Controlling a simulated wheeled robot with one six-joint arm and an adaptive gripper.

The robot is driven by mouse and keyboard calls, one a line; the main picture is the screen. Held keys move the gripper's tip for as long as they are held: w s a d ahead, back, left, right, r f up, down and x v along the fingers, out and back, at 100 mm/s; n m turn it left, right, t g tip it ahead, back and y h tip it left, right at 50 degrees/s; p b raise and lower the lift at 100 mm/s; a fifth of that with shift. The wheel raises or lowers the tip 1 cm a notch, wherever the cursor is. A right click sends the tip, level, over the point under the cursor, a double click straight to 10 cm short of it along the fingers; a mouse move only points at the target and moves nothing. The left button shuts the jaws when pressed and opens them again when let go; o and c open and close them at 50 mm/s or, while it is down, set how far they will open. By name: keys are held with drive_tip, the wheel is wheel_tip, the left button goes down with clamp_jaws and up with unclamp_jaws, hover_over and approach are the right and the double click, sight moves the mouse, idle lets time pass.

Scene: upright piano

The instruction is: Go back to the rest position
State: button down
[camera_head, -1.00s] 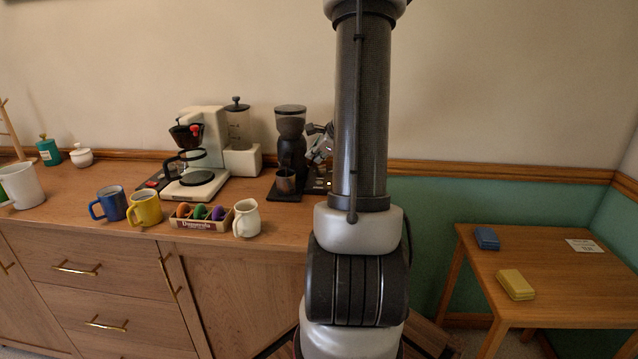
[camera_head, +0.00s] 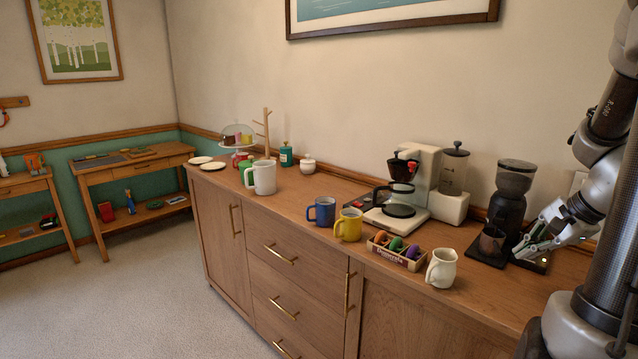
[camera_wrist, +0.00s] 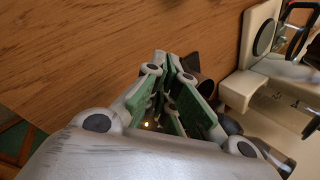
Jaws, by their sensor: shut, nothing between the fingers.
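My gripper (camera_head: 522,250) is at the right of the head view, fingers together with nothing held, close to the black coffee grinder (camera_head: 511,190) and its dark base. The wrist view shows the green-padded fingers of my gripper (camera_wrist: 172,64) closed up, with the wooden counter behind them. A dark round cup (camera_wrist: 206,88) shows partly behind the fingers there. I cannot tell whether the gripper touches anything.
The wooden sideboard (camera_head: 262,212) carries a white coffee maker (camera_head: 420,180), a blue mug (camera_head: 323,211), a yellow mug (camera_head: 348,226), a box of coloured items (camera_head: 398,251), a cream jug (camera_head: 441,268) and a white pitcher (camera_head: 264,177). The carpet (camera_head: 150,285) at left is clear.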

drive_tip(key=s+a+r+n+g+h, duration=0.1)
drive_tip(key=s+a+r+n+h, duration=0.1)
drive_tip(key=s+a+r+n, duration=1)
drive_tip(key=a+n, duration=0.3)
drive_tip(key=n, duration=0.2)
drive_tip(key=shift+s+a+h, duration=0.15)
drive_tip(key=shift+h, duration=0.15)
